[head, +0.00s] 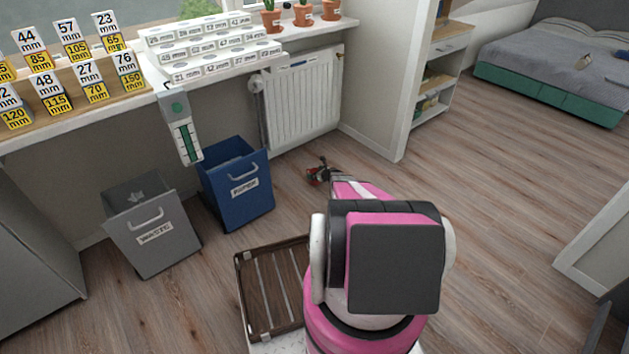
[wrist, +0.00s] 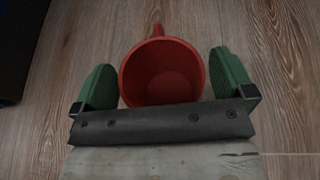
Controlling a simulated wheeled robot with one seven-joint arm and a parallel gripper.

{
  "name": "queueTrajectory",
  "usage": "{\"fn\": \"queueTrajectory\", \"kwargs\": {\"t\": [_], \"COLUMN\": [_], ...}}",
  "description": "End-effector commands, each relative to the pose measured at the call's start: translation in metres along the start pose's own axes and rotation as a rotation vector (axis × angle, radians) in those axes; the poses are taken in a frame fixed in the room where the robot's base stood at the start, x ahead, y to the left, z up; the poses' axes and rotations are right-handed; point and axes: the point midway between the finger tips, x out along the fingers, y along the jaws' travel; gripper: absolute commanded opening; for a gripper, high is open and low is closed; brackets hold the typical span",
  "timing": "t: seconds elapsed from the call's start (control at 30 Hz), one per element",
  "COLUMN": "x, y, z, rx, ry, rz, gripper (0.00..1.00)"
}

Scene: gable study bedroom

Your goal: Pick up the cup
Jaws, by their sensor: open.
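A red cup (wrist: 163,72) lies in the middle of the wrist view, with its open mouth facing the camera and its handle pointing to the top of the picture. It is on the wooden floor. My gripper (wrist: 166,82) is open, with one green finger on each side of the cup and a visible gap on the right. Its dark palm edge overlaps the near side of the cup. In the head view, my gripper (head: 319,171) shows small on the floor beyond my pink arm, with a bit of red at it; the cup is mostly hidden there.
A blue bin (head: 236,186) and a grey bin (head: 152,228) stand left of my arm. A white radiator (head: 302,103) is on the wall behind. A brown slatted tray (head: 270,255) is close to my base. Open floor lies to the right, towards the bed (head: 555,60).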

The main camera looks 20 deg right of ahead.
Motion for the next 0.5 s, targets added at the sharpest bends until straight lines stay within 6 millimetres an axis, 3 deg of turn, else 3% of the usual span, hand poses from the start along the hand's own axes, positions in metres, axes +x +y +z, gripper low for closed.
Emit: {"fn": "queueTrajectory", "kwargs": {"t": [0.23, 0.4, 0.43, 0.5], "x": [0.0026, 0.0024, 0.0024, 0.0023], "y": [0.0001, 0.0000, 0.0000, 0.0000], "z": [0.0002, 0.0002, 0.0001, 0.0006], "rx": [0.001, 0.001, 0.001, 0.001], "ry": [0.000, 0.000, 0.000, -0.001], "rz": [-0.001, 0.000, 0.000, 0.000], "gripper": [1.00, 0.45, 0.38, 0.38]}}
